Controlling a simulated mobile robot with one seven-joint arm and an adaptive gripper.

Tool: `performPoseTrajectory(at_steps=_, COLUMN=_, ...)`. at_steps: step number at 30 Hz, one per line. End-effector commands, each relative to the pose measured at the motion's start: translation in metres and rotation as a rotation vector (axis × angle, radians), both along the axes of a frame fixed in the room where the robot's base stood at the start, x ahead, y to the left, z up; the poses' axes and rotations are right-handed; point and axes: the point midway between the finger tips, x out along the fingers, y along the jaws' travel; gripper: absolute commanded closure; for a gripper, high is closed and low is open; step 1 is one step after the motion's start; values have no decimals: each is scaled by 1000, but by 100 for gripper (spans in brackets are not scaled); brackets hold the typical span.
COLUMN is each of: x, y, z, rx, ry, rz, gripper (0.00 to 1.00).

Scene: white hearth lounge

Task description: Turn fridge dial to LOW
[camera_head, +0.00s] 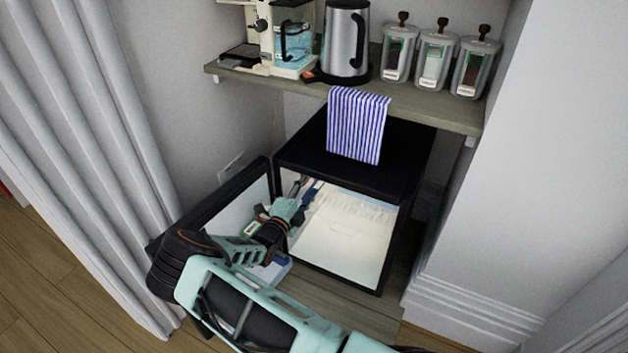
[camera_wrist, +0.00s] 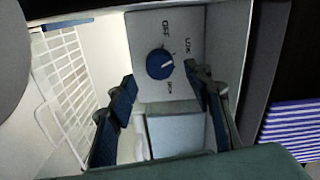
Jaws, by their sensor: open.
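A small black fridge (camera_head: 300,155) stands under a shelf with its door (camera_head: 225,205) open to the left and its inside lit. In the wrist view, a round blue dial (camera_wrist: 160,64) sits on a pale panel inside. Its white mark points to the right. My gripper (camera_head: 298,188) reaches into the upper left of the fridge opening. In the wrist view my gripper (camera_wrist: 161,78) is open and empty, one finger on each side of the dial, apparently apart from it. The dial cannot be made out in the head view.
A white wire rack (camera_wrist: 68,80) is left of the dial. The shelf holds a coffee machine (camera_head: 268,35), a kettle (camera_head: 346,40) and three jars (camera_head: 436,60). A curtain (camera_head: 80,130) hangs at left.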

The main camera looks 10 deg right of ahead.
Motion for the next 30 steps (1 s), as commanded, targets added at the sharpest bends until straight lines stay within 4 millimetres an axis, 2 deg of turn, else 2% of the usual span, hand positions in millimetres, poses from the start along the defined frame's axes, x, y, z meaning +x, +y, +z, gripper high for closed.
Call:
performPoseTrajectory(at_steps=1, x=-10, y=9, z=0, rx=1, ry=1, rz=3, gripper=54)
performPoseTrajectory(at_steps=6, x=-39, y=30, z=1, rx=0, ry=0, rz=2, gripper=54)
performPoseTrajectory(at_steps=12, x=-61, y=45, z=0, rx=-1, ry=0, rz=0, gripper=54)
performPoseTrajectory(at_steps=18, x=-68, y=49, z=0, rx=0, ry=0, rz=-1, gripper=54)
performPoseTrajectory(at_steps=30, x=-67, y=49, z=0, rx=1, ry=-1, rz=-1, gripper=54)
